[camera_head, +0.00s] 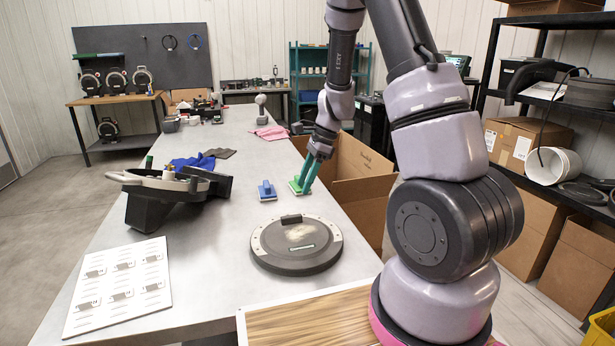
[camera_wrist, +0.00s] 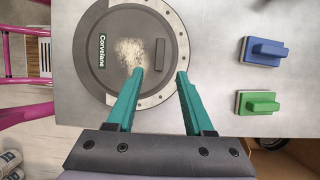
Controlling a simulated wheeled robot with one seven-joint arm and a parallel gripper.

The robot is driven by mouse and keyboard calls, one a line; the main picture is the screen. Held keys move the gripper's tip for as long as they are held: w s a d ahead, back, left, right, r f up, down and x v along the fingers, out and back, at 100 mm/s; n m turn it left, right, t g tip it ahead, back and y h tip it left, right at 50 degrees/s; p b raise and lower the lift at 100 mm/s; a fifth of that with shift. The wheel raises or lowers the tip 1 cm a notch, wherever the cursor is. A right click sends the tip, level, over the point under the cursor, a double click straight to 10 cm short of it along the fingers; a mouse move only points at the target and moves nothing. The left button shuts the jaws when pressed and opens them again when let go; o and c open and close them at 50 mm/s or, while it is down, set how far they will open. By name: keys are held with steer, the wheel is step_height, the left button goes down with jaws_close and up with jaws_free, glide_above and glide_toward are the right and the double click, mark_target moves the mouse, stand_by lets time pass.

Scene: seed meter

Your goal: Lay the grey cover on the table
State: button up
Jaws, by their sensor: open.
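The grey cover (camera_head: 296,244) is a round dark disc with a lighter rim, a small bar handle, a label and a pale dusty patch. It lies flat on the grey table (camera_head: 215,265), and the wrist view shows it (camera_wrist: 110,30) at upper left. My gripper (camera_head: 303,189) is open and empty. In the head view it is beyond the cover, in front of the green block. In the wrist view its fingertips (camera_wrist: 160,72) overlap the cover's rim and handle side. The black seed meter body (camera_head: 152,208) stands to the cover's left.
A blue block (camera_head: 266,191) and a green block (camera_head: 295,187) sit near the table's right edge. A white board with slots (camera_head: 120,285) lies at front left. Blue cloth (camera_head: 193,162) and pink cloth (camera_head: 270,133) lie farther back. Open cardboard boxes (camera_head: 357,160) stand right of the table.

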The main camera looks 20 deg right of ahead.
steer(key=s+r+n+t, duration=0.1)
steer(key=s+r+n, duration=0.25)
steer(key=r, duration=0.65)
steer(key=s+r+n+t, duration=0.2)
steer(key=s+r+n, duration=0.15)
steer(key=r, duration=0.55)
steer(key=s+d+r+n+t+h, duration=0.2)
steer(key=s+r+n, duration=0.5)
steer(key=s, duration=0.6)
step_height(320, 180, up, 2)
steer(key=shift+s+d+r+t+h, duration=0.15)
steer(key=shift+s+d+t+h, duration=0.25)
steer(key=shift+t, duration=0.7)
steer(key=shift+d, duration=0.1)
